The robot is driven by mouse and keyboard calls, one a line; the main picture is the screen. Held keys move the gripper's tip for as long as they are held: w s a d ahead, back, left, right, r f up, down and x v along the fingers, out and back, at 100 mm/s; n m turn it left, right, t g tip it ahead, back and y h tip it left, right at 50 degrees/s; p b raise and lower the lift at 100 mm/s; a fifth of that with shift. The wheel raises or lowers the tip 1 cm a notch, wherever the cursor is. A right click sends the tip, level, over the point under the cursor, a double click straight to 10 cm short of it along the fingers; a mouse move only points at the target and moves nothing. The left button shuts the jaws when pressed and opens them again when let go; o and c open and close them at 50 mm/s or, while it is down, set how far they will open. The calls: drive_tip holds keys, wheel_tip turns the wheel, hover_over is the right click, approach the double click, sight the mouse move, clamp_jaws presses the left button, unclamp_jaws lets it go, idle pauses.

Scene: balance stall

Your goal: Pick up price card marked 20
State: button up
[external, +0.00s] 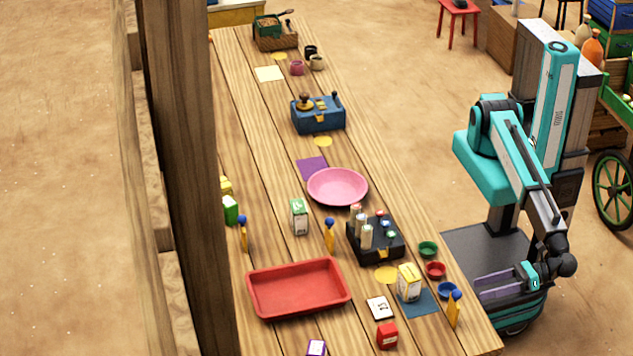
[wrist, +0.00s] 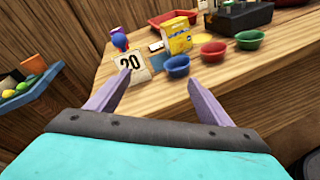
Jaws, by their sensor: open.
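The price card marked 20 (wrist: 131,67) stands upright near the table edge in the wrist view, its number facing me. A blue knob shows just above it. In the external view, a yellow card piece with a blue knob (external: 454,310) at the table's front right corner appears to be this card seen from another side. My gripper (external: 481,287) is open and empty, off the table's right edge. In the wrist view its purple fingers (wrist: 157,79) point toward the table, with the card beyond the left fingertip and apart from it.
A blue bowl (wrist: 178,66), a red bowl (wrist: 213,51) and a green bowl (wrist: 249,40) line the edge right of the card. A yellow box (wrist: 176,36) stands behind. A red box (external: 387,335) and a flat white card (external: 380,308) lie nearby.

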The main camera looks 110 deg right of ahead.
sight(454, 306)
drive_tip(key=w+a+n+t, duration=0.1)
drive_tip(key=n, duration=0.1)
drive_tip(key=w+a+r+n+y, duration=0.1)
drive_tip(key=a+n, duration=0.1)
drive_tip(key=shift+t, duration=0.4)
drive_tip(key=shift+w+a+r+n+t, duration=0.2)
drive_tip(key=shift+a+n+t, duration=0.4)
drive_tip(key=shift+n, duration=0.6)
drive_tip(key=shift+w, duration=0.15)
drive_tip(key=shift+w+d, duration=0.15)
drive_tip(key=shift+w, duration=1.95)
drive_tip(key=shift+w+d, duration=0.15)
drive_tip(key=shift+w, duration=1.9)
drive_tip(key=shift+w+p, duration=0.1)
drive_tip(key=shift+p, duration=0.2)
drive_tip(key=shift+w+d+r+p, duration=0.1)
drive_tip(key=shift+w+p, duration=0.45)
drive_tip(key=shift+w, duration=1.95)
